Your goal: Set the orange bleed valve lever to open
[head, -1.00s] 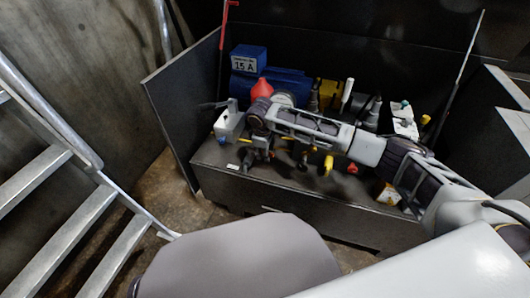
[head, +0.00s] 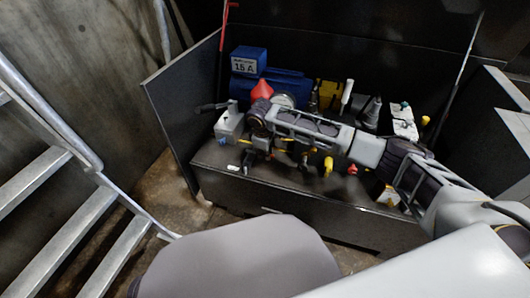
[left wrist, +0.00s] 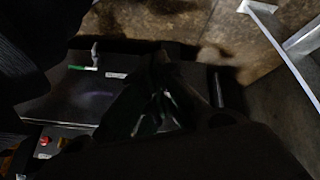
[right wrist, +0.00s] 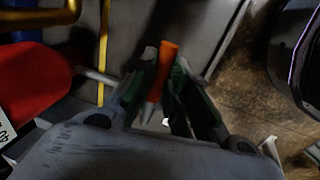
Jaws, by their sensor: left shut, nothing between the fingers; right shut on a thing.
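The orange lever (right wrist: 168,50) shows in the right wrist view as a short orange handle, standing tilted between the two fingers of my right gripper (right wrist: 163,85). The fingers are shut on it and its upper end sticks out past them. In the head view my right gripper (head: 254,158) points down at the front left of the bench, and the lever cannot be made out there. My left gripper (left wrist: 165,110) shows very dark in the left wrist view, shut and empty, away from the lever. It does not show in the head view.
The dark bench (head: 300,196) carries a blue machine (head: 285,84), a red funnel-like part (head: 261,89), a grey box (head: 229,125) and several yellow fittings. Dark panels enclose its back and sides. A metal ladder (head: 75,215) stands at the left.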

